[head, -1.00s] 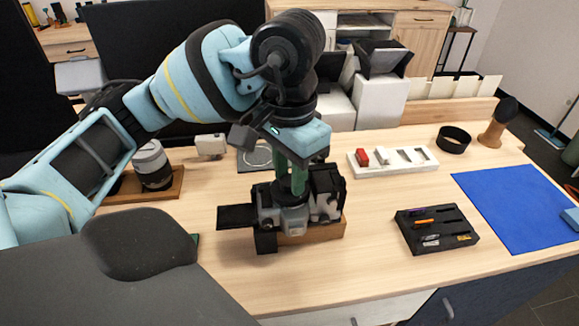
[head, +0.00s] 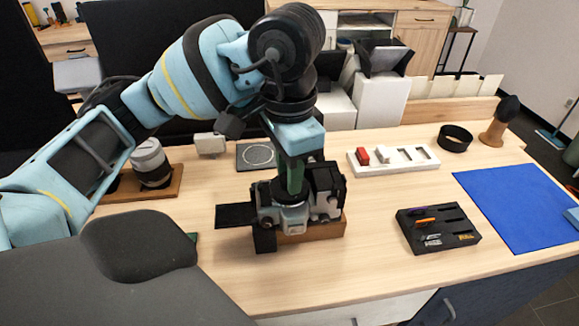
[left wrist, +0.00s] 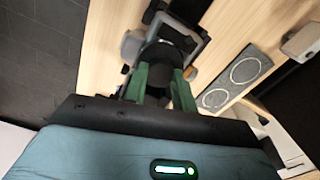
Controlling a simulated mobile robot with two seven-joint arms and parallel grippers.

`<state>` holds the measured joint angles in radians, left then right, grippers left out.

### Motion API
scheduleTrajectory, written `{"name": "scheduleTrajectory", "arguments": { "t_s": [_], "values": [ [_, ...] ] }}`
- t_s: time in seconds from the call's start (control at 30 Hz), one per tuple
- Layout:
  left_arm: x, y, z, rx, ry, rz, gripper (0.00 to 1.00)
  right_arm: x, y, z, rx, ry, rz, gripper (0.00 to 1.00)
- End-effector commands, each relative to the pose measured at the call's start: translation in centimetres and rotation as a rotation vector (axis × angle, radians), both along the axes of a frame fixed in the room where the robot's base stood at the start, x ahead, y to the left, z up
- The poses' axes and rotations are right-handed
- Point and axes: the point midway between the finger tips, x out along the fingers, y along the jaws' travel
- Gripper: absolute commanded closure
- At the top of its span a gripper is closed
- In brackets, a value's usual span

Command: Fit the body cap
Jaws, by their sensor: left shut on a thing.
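The grey and black camera (head: 292,217) sits in a black holder on a wooden block (head: 312,234) at the middle of the table. My left gripper (head: 291,186) points down over it. Its green fingers are shut on a dark round piece, apparently the body cap (left wrist: 160,55), at the top of the camera. The left wrist view also shows the fingers (left wrist: 160,82) on either side of this piece, with the camera (left wrist: 172,22) just beyond. The contact between cap and camera mount is hidden, so I cannot tell if it is seated. My right gripper is not in view.
A dark pad with a pale ring (head: 257,156) lies behind the camera. A lens-like cylinder (head: 152,165) stands on a wooden base at left. A white tray (head: 420,163), a black slotted tray (head: 438,230), a black ring (head: 454,138) and a blue mat (head: 520,207) are at right.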

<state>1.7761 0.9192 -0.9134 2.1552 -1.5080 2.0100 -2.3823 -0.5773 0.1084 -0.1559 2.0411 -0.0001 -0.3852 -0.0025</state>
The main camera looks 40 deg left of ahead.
Motion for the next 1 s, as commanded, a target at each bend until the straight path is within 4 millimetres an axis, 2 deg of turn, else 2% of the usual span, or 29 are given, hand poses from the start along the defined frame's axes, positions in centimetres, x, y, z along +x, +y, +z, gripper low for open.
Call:
{"name": "scheduleTrajectory", "arguments": {
  "t_s": [0.27,0.6,1.0],
  "values": [
    [-0.09,-0.03,-0.23,0.002,0.007,-0.011,1.00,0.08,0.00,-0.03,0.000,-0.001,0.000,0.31],
    [-0.11,-0.03,-0.32,0.002,0.009,-0.255,1.00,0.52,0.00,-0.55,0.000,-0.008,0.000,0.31],
    [-0.13,-0.04,-0.35,0.003,0.010,-0.321,1.00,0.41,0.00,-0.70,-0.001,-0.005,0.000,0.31]
  ]
}}
